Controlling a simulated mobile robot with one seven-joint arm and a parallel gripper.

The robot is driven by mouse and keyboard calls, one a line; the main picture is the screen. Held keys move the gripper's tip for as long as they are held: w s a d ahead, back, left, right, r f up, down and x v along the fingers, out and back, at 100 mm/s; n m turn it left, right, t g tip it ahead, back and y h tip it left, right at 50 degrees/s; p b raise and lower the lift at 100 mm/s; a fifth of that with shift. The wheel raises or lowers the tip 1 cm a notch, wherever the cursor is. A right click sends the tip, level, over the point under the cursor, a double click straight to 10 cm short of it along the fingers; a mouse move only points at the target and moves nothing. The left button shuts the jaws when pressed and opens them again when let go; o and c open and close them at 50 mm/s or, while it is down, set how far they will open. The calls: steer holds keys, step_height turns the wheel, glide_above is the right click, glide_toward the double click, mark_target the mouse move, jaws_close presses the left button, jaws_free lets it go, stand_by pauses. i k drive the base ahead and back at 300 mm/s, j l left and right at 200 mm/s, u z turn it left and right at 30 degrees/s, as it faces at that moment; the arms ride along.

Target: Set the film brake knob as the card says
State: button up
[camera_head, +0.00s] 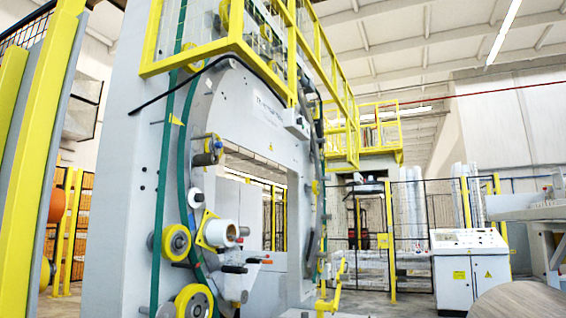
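A wrapping machine with a large grey ring frame (232,110) stands left of centre in the head view. A white film roll (222,233) sits on a yellow square plate on the ring's near side. Yellow-rimmed rollers (177,243) are beside and below it. Several black handles (235,269) stick out below the roll. I cannot tell which part, if any, is the film brake knob. No card with readable settings can be made out. My gripper is not in view.
A white control cabinet (470,272) with a sloped panel stands at right, before a black mesh fence (420,232). A yellow railed platform (375,135) is overhead. Some grey floor (368,303) shows clear between machine and cabinet.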

mark_target(199, 197)
steer(key=i+l+u, duration=0.15)
steer(key=i, duration=0.4)
steer(key=i+l+u, duration=0.2)
steer(key=i, duration=0.35)
steer(key=i+l+u, duration=0.15)
steer(key=i, duration=0.35)
